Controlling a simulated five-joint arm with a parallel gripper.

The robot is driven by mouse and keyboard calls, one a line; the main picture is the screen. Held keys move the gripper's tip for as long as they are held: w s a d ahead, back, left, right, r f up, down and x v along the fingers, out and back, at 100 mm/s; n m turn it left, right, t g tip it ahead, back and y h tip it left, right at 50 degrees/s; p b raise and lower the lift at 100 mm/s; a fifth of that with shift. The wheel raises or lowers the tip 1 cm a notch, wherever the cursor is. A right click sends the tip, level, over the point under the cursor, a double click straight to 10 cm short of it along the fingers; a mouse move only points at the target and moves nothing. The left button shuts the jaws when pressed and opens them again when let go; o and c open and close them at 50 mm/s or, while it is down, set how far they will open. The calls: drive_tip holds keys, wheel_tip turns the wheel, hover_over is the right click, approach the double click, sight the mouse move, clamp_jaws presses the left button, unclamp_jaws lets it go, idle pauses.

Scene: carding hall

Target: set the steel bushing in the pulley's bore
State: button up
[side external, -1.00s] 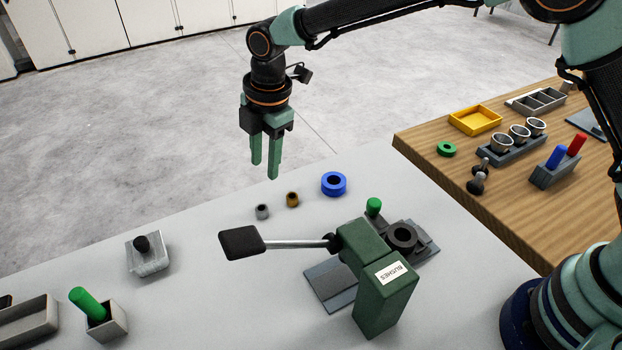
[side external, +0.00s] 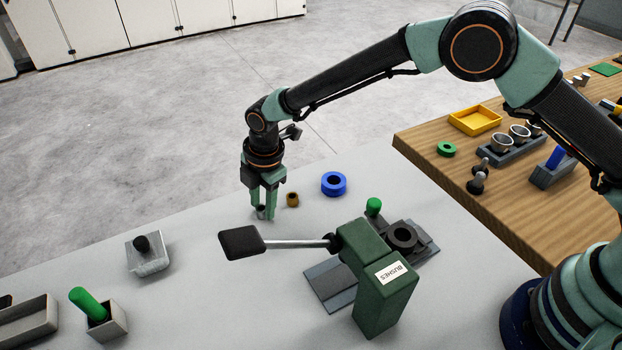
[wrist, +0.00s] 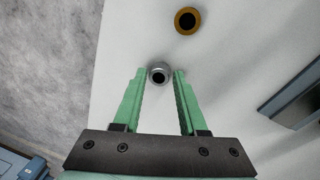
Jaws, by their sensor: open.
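The steel bushing (side external: 261,211), a small grey ring, stands on the pale bench. It also shows in the wrist view (wrist: 159,67), between the fingertips. My gripper (side external: 266,214) is open, its two green fingers pointing down on either side of the bushing; in the wrist view, gaps show between it and the fingers. A dark round piece with a bore (side external: 403,236), which looks like the pulley, sits in a grey fixture (side external: 425,247) beside the green press. Its bore looks empty. The fingers partly hide the bushing in the side view.
A brass bushing (side external: 292,199) and a blue ring (side external: 334,184) stand close right of my gripper. The green press (side external: 385,300), labelled BUSHES, reaches its padded lever (side external: 242,242) across the bench in front.

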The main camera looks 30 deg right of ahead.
drive_tip(key=shift+f, duration=0.25)
clamp_jaws()
drive_tip(key=shift+r, duration=0.1)
